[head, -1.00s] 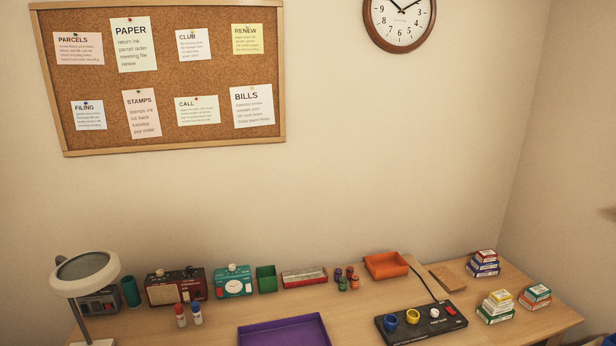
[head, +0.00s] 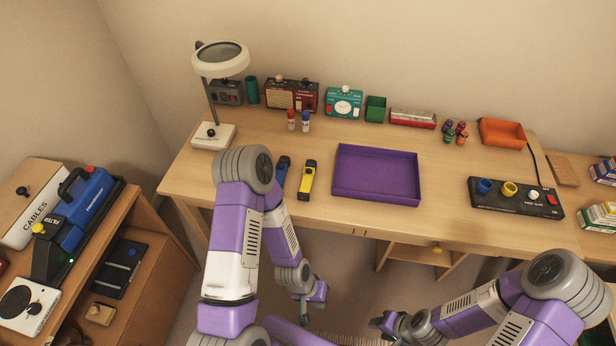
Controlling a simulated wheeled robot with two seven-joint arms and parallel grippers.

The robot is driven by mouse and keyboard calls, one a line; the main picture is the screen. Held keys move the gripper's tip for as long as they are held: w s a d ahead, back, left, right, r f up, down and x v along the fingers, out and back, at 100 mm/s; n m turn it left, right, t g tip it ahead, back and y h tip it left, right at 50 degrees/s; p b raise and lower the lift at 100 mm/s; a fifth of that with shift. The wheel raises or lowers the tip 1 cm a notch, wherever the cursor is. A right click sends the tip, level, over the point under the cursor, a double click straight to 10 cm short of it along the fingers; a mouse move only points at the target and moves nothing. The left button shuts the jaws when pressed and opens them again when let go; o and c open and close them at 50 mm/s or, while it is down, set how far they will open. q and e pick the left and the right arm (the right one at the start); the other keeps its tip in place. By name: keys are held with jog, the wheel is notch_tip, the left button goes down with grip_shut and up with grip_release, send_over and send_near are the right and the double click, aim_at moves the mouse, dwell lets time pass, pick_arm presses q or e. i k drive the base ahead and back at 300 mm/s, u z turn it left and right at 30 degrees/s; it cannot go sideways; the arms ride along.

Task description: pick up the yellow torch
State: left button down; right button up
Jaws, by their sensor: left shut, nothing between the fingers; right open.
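The yellow torch (head: 307,179) with black parts lies on the desk, left of the purple tray (head: 375,199) and apart from it. A blue torch (head: 281,171) lies just left of it, partly hidden behind my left arm. My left gripper (head: 313,304) is shut and empty, low in front of the desk and below its top. My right gripper (head: 380,322) is open, also low in front of the desk, to the right of the left one. Neither gripper touches a torch.
A lamp (head: 216,135) stands at the desk's left end. Radios, a teal timer (head: 343,104), a green box (head: 375,107) and an orange tray (head: 502,132) line the back. A black control panel (head: 515,198) lies at right. A cabinet (head: 150,265) with a blue machine stands at left.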

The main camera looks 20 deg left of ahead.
aim_at(305, 187)
jog(key=z, duration=0.2)
jog(key=i, duration=0.55)
jog(key=u, duration=1.75)
